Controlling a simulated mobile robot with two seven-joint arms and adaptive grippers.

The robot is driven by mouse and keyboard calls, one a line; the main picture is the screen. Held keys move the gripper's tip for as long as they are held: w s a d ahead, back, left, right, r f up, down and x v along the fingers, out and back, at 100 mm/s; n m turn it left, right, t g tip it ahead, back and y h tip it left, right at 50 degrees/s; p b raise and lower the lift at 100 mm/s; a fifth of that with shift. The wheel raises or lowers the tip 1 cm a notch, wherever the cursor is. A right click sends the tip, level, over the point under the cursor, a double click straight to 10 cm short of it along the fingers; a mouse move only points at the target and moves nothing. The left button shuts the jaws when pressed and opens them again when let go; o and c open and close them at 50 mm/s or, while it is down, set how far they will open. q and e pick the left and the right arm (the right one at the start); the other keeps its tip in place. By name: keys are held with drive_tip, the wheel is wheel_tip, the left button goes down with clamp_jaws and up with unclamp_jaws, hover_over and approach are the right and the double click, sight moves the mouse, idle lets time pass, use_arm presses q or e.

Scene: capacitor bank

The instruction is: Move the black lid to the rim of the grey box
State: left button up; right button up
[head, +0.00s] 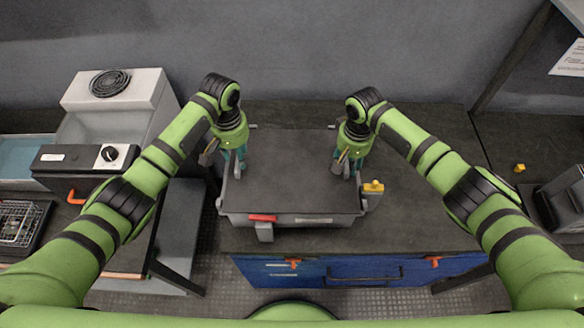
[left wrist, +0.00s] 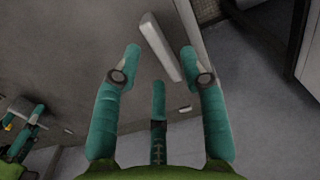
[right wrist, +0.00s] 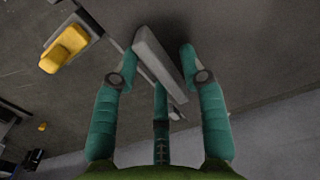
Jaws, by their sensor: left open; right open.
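The black lid (head: 290,165) is a wide flat dark panel lying over the grey box (head: 290,219) in the middle of the head view. I cannot tell how closely it sits on the rim. My left gripper (head: 237,163) is open at the lid's left side; in the left wrist view a pale grey bar (left wrist: 160,48) lies between and beyond its fingertips. My right gripper (head: 346,166) is open at the lid's right side; in the right wrist view a similar pale bar (right wrist: 158,58) lies between its fingertips. Neither gripper is closed on a bar.
A red piece (head: 262,217) is on the box's front and a yellow piece (head: 373,186) is at its right. The dark counter (head: 425,215) is clear to the right, above blue cabinets (head: 350,271). A pale machine (head: 118,110) stands at the left; a small yellow object (head: 519,168) lies far right.

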drive_tip(key=shift+r, duration=0.25)
use_arm(q)
wheel_tip(320, 180, up, 9)
drive_tip(key=shift+f, duration=0.15)
use_arm(e)
wheel_tip(320, 180, up, 12)
drive_tip(key=shift+f, duration=0.2)
use_arm(q)
drive_tip(key=shift+s, duration=0.1)
